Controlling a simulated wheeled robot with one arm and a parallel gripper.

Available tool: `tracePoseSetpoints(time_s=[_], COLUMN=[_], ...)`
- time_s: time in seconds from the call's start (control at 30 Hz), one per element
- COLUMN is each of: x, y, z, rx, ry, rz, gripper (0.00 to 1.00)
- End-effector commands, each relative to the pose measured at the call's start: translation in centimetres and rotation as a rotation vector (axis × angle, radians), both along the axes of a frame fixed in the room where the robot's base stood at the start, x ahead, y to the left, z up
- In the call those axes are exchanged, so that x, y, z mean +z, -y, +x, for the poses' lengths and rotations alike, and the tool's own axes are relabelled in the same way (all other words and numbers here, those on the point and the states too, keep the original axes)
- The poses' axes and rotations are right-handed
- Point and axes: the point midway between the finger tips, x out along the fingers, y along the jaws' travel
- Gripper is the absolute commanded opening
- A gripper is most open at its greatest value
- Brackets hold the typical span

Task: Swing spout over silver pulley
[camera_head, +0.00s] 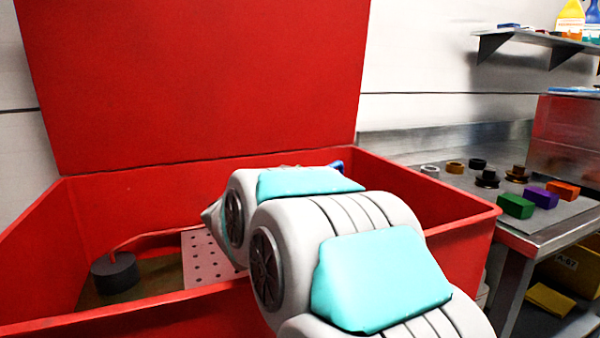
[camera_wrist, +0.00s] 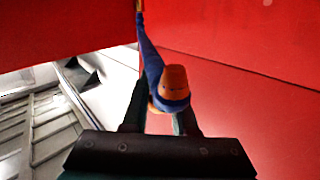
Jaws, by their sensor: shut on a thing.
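In the wrist view, my gripper (camera_wrist: 158,115) is shut on the spout, a blue curved tube (camera_wrist: 149,62) with an orange tip (camera_wrist: 174,82). The tube runs up to the top edge, and the tip leans right of it. In the head view my arm hides the gripper and most of the spout; only a bit of blue (camera_head: 337,167) shows beyond the arm. No silver pulley shows clearly inside the red basin (camera_head: 140,186). A small silver-grey ring (camera_head: 430,171) lies on the side bench; I cannot tell whether it is the pulley.
The basin's red lid (camera_head: 200,80) stands open behind. A perforated plate (camera_head: 205,262) and a dark cylinder (camera_head: 116,277) with a red hose are inside the basin. The steel bench (camera_head: 400,160) at right holds dark rings and green, purple and orange blocks. A shelf (camera_head: 530,37) hangs above.

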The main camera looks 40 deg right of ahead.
Motion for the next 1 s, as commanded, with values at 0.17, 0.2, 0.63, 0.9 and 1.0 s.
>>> tracePoseSetpoints(time_s=[0.17, 0.2, 0.63, 0.9, 1.0], x=[0.29, 0.27, 0.02, -0.04, -0.14], y=[0.01, 0.01, -0.02, 0.13, 0.45], z=[-0.02, -0.01, 0.03, 0.30, 0.92], rx=[-0.002, -0.001, 0.000, -0.003, -0.011], ry=[0.002, 0.002, -0.001, -0.002, -0.004], rz=[-0.005, -0.004, -0.001, -0.001, 0.000], gripper=[0.30, 0.34, 0.56, 0.56, 0.56])
